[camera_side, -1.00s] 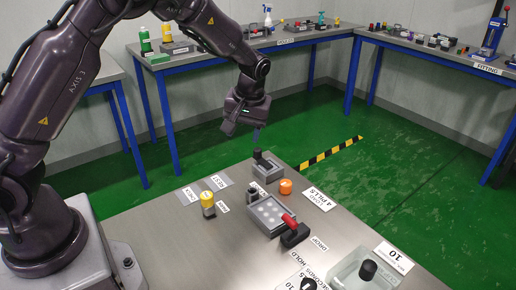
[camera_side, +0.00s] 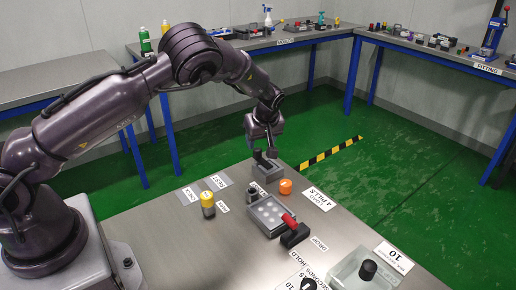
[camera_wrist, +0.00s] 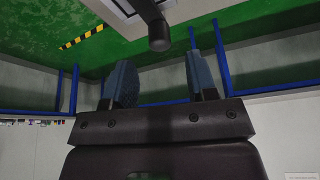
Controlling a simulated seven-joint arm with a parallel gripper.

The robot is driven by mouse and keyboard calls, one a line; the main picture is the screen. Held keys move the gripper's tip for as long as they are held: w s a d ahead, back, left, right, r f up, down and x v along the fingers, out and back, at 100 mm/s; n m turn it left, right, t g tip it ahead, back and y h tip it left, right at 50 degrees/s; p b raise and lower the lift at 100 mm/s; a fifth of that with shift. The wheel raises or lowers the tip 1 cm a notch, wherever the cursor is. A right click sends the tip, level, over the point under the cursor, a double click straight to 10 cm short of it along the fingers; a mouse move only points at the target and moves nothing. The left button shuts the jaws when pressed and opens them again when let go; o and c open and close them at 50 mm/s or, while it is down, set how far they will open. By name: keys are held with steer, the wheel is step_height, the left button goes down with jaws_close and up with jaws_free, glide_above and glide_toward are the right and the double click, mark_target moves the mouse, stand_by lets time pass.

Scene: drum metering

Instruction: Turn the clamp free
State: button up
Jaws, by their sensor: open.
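My gripper (camera_side: 264,151) is open and empty, close above a grey block (camera_side: 268,173) at the table's far edge. A dark upright knob or lever (camera_side: 258,156) stands on that block. In the wrist view, the dark round-ended knob (camera_wrist: 158,36) shows beyond and between the two blue-grey fingertips of my gripper (camera_wrist: 163,75), apart from them. I cannot tell for sure whether this knob is the clamp. A black block with a red handle (camera_side: 289,220) sits nearer, at the right corner of the grey tray.
The grey tray (camera_side: 251,210) holds several pale round pieces. An orange cap (camera_side: 285,187) and a yellow-topped dark cylinder (camera_side: 208,203) stand nearby. A clear box with a black knob (camera_side: 367,270) is at front right. The steel table (camera_side: 185,245) is bare at front left.

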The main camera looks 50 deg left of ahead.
mark_target(258, 149)
steer(key=shift+x, duration=2.25)
steer(key=shift+c, duration=0.2)
steer(key=c, duration=0.9)
